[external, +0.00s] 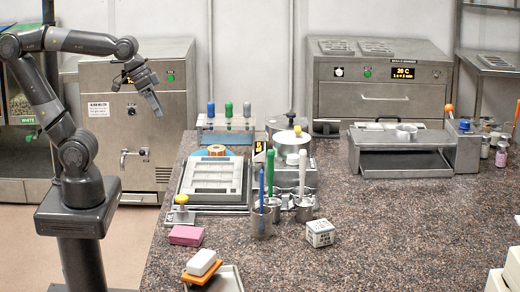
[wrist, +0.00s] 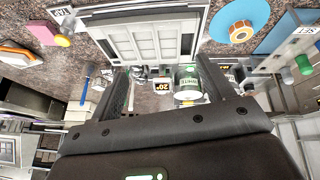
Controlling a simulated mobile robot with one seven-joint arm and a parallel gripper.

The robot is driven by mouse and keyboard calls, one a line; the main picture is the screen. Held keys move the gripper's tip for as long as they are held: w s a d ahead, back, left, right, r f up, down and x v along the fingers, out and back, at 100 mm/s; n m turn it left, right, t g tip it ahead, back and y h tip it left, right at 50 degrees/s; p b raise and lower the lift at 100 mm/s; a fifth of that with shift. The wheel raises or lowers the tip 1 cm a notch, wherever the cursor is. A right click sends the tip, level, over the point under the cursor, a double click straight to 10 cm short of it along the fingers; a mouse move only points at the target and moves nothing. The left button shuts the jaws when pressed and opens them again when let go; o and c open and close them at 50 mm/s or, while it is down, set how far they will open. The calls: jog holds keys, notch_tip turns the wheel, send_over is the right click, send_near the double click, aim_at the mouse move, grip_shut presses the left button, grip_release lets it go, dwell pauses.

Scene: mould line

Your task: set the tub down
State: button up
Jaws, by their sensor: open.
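The tub (wrist: 188,82), pale with a green label, shows in the wrist view just past the mould tray, between my fingers in the picture. In the external view what looks like the same tub (external: 292,154) stands among the steel equipment right of the tray, with its label hard to make out. My gripper (external: 158,108) is open and empty. It hangs in the air left of the counter, well apart from the tub. Its two fingers also show in the wrist view (wrist: 178,92).
The mould tray (external: 213,177) lies at the counter's left side. Behind it stands a rack (external: 225,137) with coloured handles. Cups with upright tools (external: 262,222), a pink block (external: 186,235) and a white printed box (external: 320,233) stand in front.

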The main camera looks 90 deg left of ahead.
jog(key=s+f+m, duration=0.1)
jog(key=s+a+f+m, duration=0.1)
jog(key=s, duration=0.1)
jog(key=shift+s+f+y, duration=0.3)
jog(key=shift+f+y, duration=0.1)
